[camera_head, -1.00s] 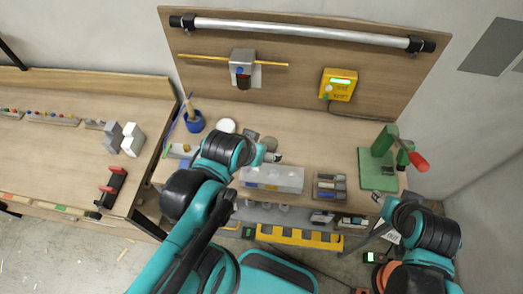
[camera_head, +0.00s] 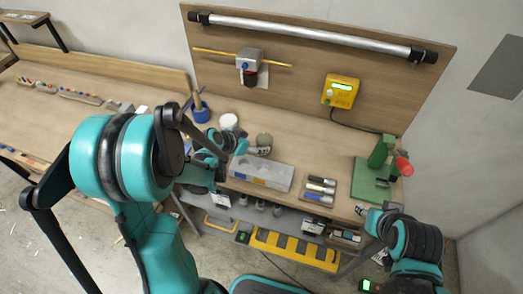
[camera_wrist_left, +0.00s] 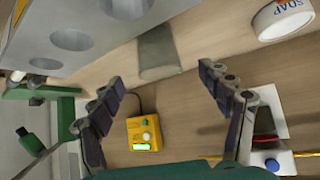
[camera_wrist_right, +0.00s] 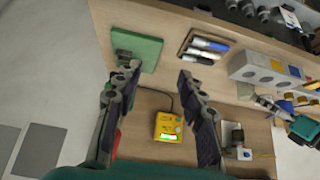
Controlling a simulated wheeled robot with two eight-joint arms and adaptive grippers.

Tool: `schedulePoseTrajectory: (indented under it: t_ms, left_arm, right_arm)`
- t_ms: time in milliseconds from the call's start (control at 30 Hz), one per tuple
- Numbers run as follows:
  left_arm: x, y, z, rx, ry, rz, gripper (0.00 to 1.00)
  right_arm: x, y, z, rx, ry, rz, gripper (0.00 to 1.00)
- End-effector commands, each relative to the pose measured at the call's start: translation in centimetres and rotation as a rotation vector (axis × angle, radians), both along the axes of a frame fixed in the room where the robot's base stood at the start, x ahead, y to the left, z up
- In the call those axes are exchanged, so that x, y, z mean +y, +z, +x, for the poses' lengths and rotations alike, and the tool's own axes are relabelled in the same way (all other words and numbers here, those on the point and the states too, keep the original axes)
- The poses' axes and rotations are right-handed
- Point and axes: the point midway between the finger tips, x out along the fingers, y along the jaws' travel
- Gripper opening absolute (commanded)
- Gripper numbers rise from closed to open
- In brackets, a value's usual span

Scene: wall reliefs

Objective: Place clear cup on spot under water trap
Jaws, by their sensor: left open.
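The clear cup (camera_head: 264,140) looks grey-green and stands on the bench behind the white block. It also shows in the left wrist view (camera_wrist_left: 156,52), ahead of and between my left fingertips. My left gripper (camera_head: 258,151) is open and close beside the cup; contact cannot be told. The water trap (camera_head: 250,72), a grey body with a blue knob and dark red bowl, hangs on the back panel on a yellow pipe. It shows partly in the left wrist view (camera_wrist_left: 266,162). A spot under it is not distinguishable. My right gripper (camera_wrist_right: 158,72) is open and empty.
A white soap tin (camera_head: 229,121) and a blue pot (camera_head: 200,113) stand left of the cup. The white block with holes (camera_head: 262,175) is in front. A marker tray (camera_head: 319,190), green press (camera_head: 380,165) and yellow meter (camera_head: 340,91) are to the right. Bench below the panel is clear.

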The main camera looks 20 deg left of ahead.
Motion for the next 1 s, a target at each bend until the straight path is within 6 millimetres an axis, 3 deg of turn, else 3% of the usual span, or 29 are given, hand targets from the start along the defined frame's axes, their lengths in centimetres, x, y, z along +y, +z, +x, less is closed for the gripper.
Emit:
schedulePoseTrajectory:
  t_ms: [433, 767, 967, 1000]
  left_arm:
    - [-2.2, -4.3, 4.1, 0.001, -0.002, 0.0, 0.78]
    - [-2.4, -4.7, 4.6, 0.001, 0.0, 0.0, 0.78]
    - [-2.4, -4.7, 4.6, 0.001, 0.0, 0.0, 0.28]
    - [-2.4, -4.7, 4.6, 0.001, 0.0, 0.0, 0.23]
  right_arm:
    - [0.0, -1.9, 0.0, 0.0, 0.0, 0.0, 0.4]
    - [0.0, -1.9, 0.0, 0.0, 0.0, 0.0, 0.4]
    - [0.0, -1.9, 0.0, 0.0, 0.0, 0.0, 0.4]
    - [0.0, -1.9, 0.0, 0.0, 0.0, 0.0, 0.4]
